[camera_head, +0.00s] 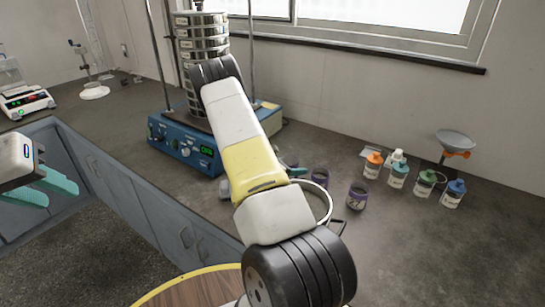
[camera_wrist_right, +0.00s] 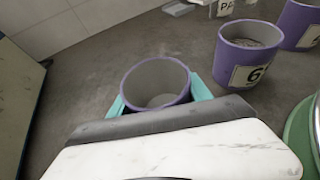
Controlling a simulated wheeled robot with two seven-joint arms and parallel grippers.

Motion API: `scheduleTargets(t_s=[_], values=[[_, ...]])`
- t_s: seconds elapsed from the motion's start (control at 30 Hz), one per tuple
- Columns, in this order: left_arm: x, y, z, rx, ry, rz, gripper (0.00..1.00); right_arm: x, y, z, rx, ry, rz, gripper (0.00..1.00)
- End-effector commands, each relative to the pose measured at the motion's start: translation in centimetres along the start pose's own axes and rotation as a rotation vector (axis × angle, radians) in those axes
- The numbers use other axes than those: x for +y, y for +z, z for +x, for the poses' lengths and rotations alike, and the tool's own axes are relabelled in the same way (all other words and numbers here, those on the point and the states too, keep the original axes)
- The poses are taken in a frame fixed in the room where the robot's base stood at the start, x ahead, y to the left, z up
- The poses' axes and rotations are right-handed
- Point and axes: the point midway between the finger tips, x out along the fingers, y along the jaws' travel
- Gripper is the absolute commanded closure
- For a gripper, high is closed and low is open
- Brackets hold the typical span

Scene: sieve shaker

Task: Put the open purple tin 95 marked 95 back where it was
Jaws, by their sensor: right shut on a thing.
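In the right wrist view an open purple tin (camera_wrist_right: 157,97) with a grey inside stands upright between the teal fingers of my right gripper (camera_wrist_right: 160,92), which is shut on it. Its label is not visible, so I cannot read its number. Whether it touches the bench is unclear.
Another purple tin (camera_wrist_right: 250,55), its label showing a 6, stands right of the held tin, with a further purple tin (camera_wrist_right: 301,24) beyond. A blue sieve shaker (camera_head: 185,146) stands at the back. Several capped bottles (camera_head: 397,176) and a funnel stand (camera_head: 455,143) are right. The front-right bench is clear.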

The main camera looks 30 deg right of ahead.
Motion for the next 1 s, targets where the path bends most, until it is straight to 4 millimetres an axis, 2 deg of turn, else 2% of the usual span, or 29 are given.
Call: scheduleTargets(t_s=[0.17,0.2,0.3,0.7,0.83,1.0], values=[[0.0,0.0,0.0,0.000,0.000,0.000,0.64,0.0,-0.2,0.1,0.000,0.000,-0.001,0.88],[0.0,0.0,0.0,0.000,0.000,0.000,0.64,0.0,-0.3,0.1,0.000,0.000,-0.001,0.41],[0.0,0.0,0.0,0.000,0.000,0.000,0.64,0.0,-0.3,0.1,0.000,0.000,-0.001,0.22],[0.0,0.0,0.0,0.000,0.000,0.000,0.64,0.0,0.1,-0.2,0.001,0.001,0.000,0.21],[0.0,0.0,0.0,0.000,0.000,0.000,0.64,0.1,0.0,-2.1,0.001,0.002,-0.001,0.21],[0.0,0.0,0.0,0.000,0.000,0.000,0.64,0.1,0.0,-5.9,0.001,0.004,-0.001,0.21]])
